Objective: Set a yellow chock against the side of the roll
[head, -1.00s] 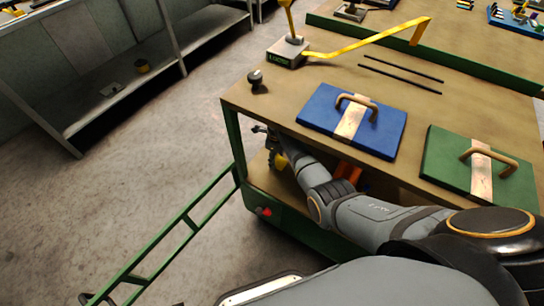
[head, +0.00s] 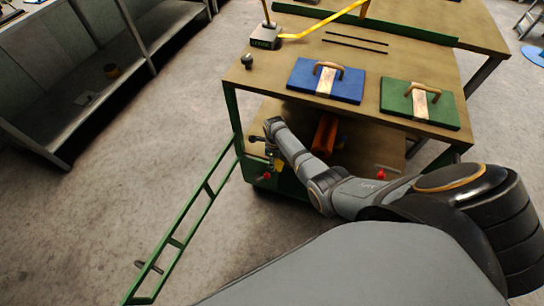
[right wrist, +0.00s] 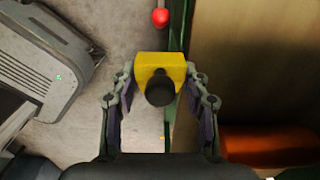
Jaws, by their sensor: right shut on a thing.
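The roll (head: 325,134) is an orange-brown cylinder lying on the lower shelf of the green cart; my right arm partly covers it in the head view. Part of an orange cylinder, likely the roll, shows at the lower right of the right wrist view (right wrist: 268,145). My right gripper (right wrist: 160,88) is shut on a yellow chock (right wrist: 158,65) with a black knob. In the head view the chock (head: 278,166) is small, at the cart's left end, left of the roll and apart from it. My left gripper is not in view.
The cart's top (head: 272,84) overhangs the lower shelf and carries a blue plate (head: 305,84) and a green plate (head: 397,105), both with handles. Red knobs (head: 266,177) sit along the cart's green edge. A green ladder-like frame (head: 176,243) extends over the floor at left.

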